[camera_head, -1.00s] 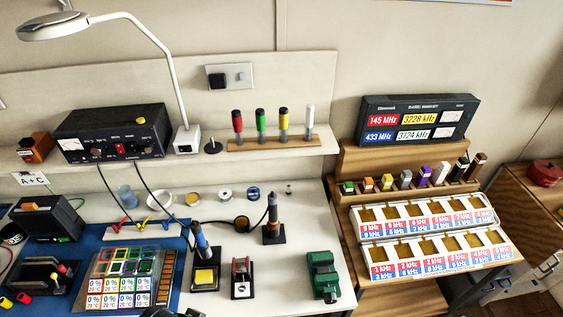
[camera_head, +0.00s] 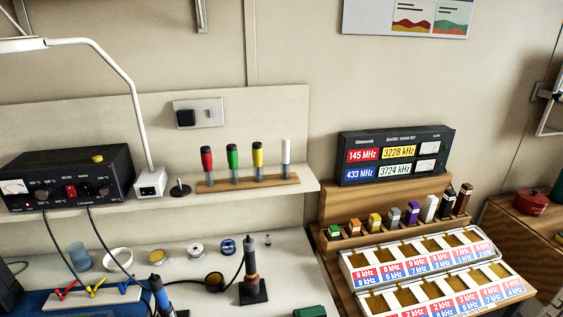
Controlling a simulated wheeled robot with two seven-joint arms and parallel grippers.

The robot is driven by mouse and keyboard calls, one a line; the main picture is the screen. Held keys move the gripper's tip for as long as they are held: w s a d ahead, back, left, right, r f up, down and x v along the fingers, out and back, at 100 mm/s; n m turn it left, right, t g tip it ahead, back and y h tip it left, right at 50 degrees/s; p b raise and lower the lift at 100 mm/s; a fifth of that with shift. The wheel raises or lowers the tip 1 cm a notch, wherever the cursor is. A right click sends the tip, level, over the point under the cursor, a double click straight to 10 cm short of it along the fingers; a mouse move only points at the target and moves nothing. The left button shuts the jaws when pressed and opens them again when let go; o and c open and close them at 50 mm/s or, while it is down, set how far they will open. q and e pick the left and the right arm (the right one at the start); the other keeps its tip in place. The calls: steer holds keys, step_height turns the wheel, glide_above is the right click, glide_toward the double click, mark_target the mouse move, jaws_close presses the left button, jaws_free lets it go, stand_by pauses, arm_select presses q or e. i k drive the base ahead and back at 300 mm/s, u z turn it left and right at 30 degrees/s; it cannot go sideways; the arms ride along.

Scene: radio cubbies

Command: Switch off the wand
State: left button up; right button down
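No object is marked as the wand, and I cannot tell which tool it is. A blue-handled, pen-like tool (camera_head: 159,296) stands at the bottom edge, its lower end cut off. A dark tool with an orange-brown band (camera_head: 250,262) stands upright on a black base, with a cable running from it. The switch's position is too small to read. Neither of my grippers is in view.
A wooden rack (camera_head: 247,183) holds red, green, yellow and white-topped sticks. A wall plate with a black switch (camera_head: 186,117) is above it. A frequency display (camera_head: 395,155) stands at right above coloured blocks and labelled cubby trays (camera_head: 375,276). A white lamp arm (camera_head: 125,85) rises at left.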

mark_target(87, 188)
steer(key=u, duration=1.45)
